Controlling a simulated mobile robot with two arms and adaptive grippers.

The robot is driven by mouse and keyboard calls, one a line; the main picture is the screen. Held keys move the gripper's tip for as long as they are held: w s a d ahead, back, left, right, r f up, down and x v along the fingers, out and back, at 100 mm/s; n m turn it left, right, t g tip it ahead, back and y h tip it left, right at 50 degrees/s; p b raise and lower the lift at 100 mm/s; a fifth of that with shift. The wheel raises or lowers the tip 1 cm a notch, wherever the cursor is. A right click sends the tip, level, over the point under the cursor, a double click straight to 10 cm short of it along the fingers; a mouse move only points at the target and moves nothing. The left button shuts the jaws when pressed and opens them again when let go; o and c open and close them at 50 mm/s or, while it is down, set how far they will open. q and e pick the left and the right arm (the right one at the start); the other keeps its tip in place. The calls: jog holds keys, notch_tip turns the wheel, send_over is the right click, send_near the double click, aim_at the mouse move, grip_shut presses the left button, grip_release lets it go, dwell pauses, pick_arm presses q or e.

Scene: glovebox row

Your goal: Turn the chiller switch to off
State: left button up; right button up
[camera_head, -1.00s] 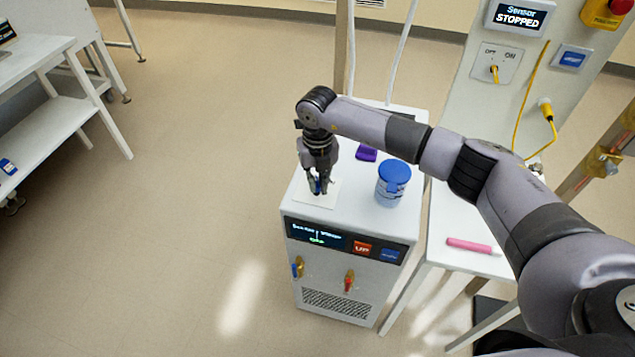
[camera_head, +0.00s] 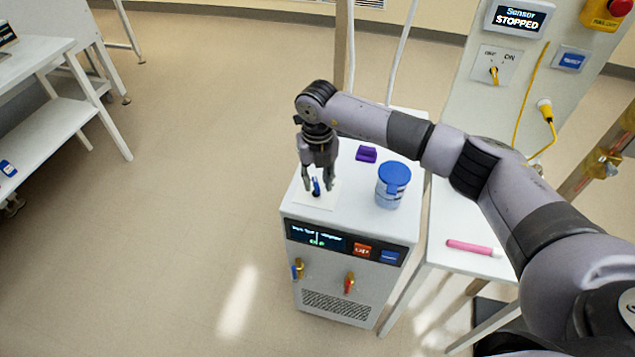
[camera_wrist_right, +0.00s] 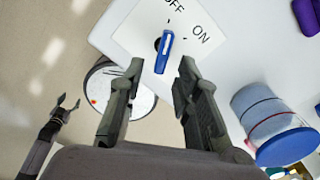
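The chiller (camera_head: 345,250) is a white cabinet with a display and buttons on its front. On its top is a white plate (camera_head: 325,203) with the blue chiller switch (camera_head: 316,187). In the right wrist view the blue handle (camera_wrist_right: 164,52) lies nearest the OFF label, its white-marked end toward the OFF tick; ON is to the right. My right gripper (camera_head: 318,187) is open, its fingers apart on either side of the handle and just above it, not visibly touching. It also shows in the right wrist view (camera_wrist_right: 155,85). My left gripper (camera_wrist_right: 68,103) shows there with spread fingers, empty.
A blue-lidded jar (camera_head: 392,185) and a purple object (camera_head: 366,154) stand on the chiller top. A side table (camera_head: 450,215) with a pink marker (camera_head: 474,247) is to the right. A panel (camera_head: 490,100) has another OFF/ON switch (camera_head: 494,70) and a yellow cable.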

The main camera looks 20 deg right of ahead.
aim_at(317, 188)
notch_tip(317, 188, up, 10)
jog(key=shift+r, duration=0.2)
dwell(0.8)
